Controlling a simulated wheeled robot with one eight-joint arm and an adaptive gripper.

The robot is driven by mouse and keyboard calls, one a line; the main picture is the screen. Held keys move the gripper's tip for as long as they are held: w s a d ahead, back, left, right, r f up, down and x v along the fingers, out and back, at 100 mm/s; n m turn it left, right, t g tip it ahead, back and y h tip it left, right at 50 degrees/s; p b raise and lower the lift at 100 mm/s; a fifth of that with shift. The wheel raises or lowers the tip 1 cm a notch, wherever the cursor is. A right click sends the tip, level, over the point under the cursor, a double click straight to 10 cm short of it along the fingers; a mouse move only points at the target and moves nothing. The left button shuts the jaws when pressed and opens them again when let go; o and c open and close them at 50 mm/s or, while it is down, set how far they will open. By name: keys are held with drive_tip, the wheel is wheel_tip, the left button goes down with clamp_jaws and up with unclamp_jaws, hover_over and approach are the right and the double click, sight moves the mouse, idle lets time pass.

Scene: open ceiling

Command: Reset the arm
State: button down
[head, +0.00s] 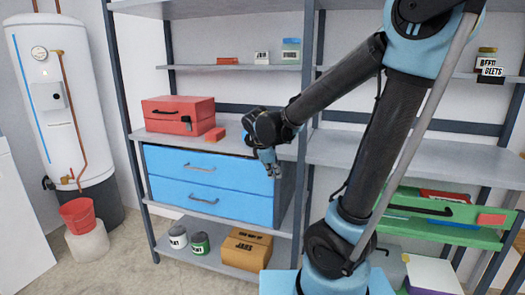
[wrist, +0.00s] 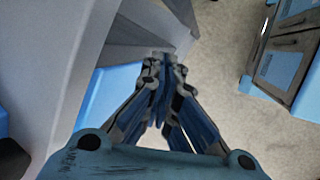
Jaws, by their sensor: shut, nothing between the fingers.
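My arm reaches up from my base at the lower right of the head view and bends over to the left. My gripper (head: 270,165) points down just in front of the right end of the blue drawer unit (head: 205,185). In the wrist view my gripper (wrist: 163,70) is shut with its fingers together and nothing between them. Whether it touches the drawer unit cannot be told.
A red toolbox (head: 178,115) and a small red block (head: 215,134) sit on the shelf above the drawers. A white water heater (head: 55,100) and a red bucket (head: 78,215) stand left. Floor at the lower left is open.

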drive_tip(key=s+d+f+m+y, duration=0.1)
drive_tip(key=s+d+f+m, duration=0.2)
drive_tip(key=s+d+m, duration=0.4)
drive_tip(key=s+d+f+m+g+y, duration=0.1)
drive_tip(key=s+d+f+m+y, duration=0.1)
drive_tip(key=s+d+m, duration=0.5)
drive_tip(key=shift+s+d+f+m+g, duration=0.35)
drive_tip(key=shift+s+m, duration=1.15)
drive_tip(key=shift+s, duration=1.05)
